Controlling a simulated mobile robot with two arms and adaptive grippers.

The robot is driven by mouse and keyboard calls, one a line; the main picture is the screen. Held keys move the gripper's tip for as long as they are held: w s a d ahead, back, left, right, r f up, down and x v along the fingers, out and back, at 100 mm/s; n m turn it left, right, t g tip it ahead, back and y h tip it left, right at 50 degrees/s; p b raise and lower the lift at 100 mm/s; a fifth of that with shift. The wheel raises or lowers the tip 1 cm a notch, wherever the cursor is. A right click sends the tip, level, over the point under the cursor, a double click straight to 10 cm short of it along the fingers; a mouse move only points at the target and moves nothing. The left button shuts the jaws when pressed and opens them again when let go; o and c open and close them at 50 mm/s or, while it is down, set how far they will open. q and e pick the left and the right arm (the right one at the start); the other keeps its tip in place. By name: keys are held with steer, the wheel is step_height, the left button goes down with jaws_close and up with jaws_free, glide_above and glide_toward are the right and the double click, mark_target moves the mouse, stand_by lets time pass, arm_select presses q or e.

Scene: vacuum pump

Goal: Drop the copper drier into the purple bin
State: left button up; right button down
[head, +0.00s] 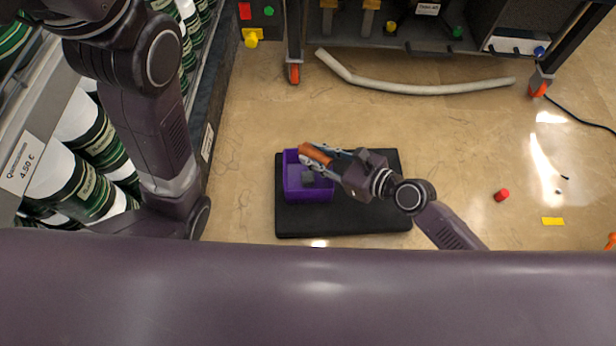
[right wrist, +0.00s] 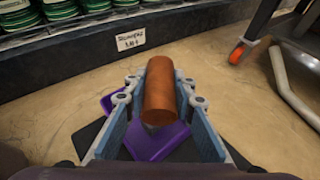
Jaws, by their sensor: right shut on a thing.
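The copper drier (head: 315,154) is an orange-brown cylinder held above the purple bin (head: 292,190). My right gripper (head: 322,156) is shut on it. In the right wrist view the drier (right wrist: 160,92) sits between the two blue-grey fingers of the right gripper (right wrist: 160,88), with part of the bin (right wrist: 150,142) below it. The bin stands on a black mat (head: 360,222). A small dark grey thing (head: 308,177) shows in or over the bin; I cannot tell which. My left arm is folded at the left of the head view, and its gripper does not show.
A shelf of green and white cans (head: 60,185) stands on the left. A wheeled cart (head: 470,45) is at the back, with a pale hose (head: 400,88) on the floor before it. A red piece (head: 502,195) and a yellow piece (head: 553,221) lie on the floor at right.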

steer(key=c, duration=1.5)
jaws_free()
steer(key=shift+c, duration=0.2)
steer(key=v, duration=1.2)
steer(key=shift+s, duration=0.1)
